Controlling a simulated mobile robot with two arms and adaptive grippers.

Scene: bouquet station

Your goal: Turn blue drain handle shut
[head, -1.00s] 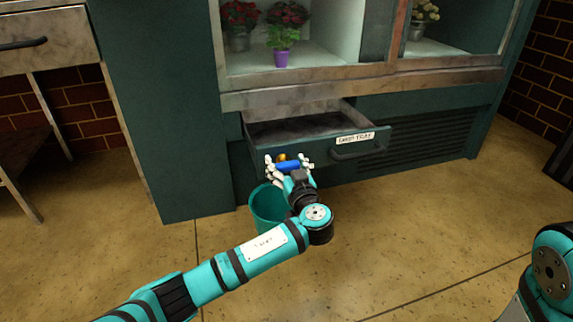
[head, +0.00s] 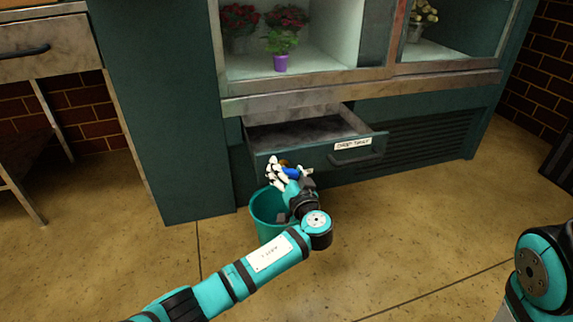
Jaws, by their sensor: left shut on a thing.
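The blue drain handle (head: 293,173) is at the front of the open drip tray drawer (head: 262,160), low on the green cabinet. A small brass-coloured part (head: 284,163) shows just behind it. My left gripper (head: 287,172) is shut on the blue handle, its white fingers on either side. The fingers hide part of the handle, which looks tilted, sloping down to the right. My right gripper is out of view; only part of my right arm shows at the right edge.
A teal bucket (head: 266,208) stands on the floor below the handle, partly behind my left arm. The drawer's black pull (head: 355,156) sticks out to the right. Flower pots, one purple (head: 280,63), stand in the display above.

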